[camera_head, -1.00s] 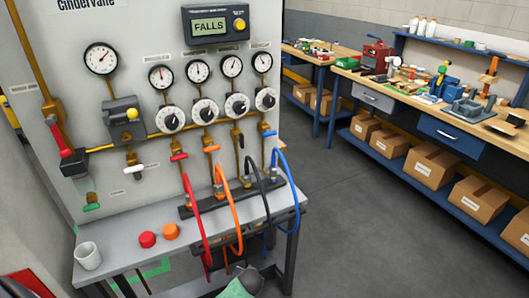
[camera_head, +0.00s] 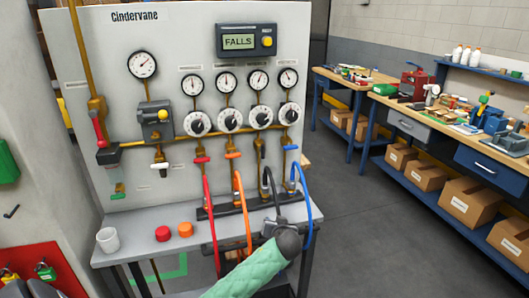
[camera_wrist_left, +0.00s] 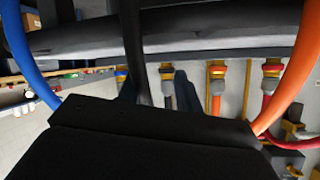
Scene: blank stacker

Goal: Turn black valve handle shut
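The black valve handle (camera_head: 262,154) is on the panel's third pipe from the left, between the orange handle (camera_head: 233,155) and the blue handle (camera_head: 290,147). The black hose (camera_wrist_left: 136,45) passes close by there; contact cannot be told. My right gripper is not in view.
Red hose (camera_head: 209,215), orange hose (camera_head: 243,205), black hose (camera_head: 268,180) and blue hose (camera_head: 308,195) arch up from the manifold bar (camera_head: 222,210). Floor at right is clear.

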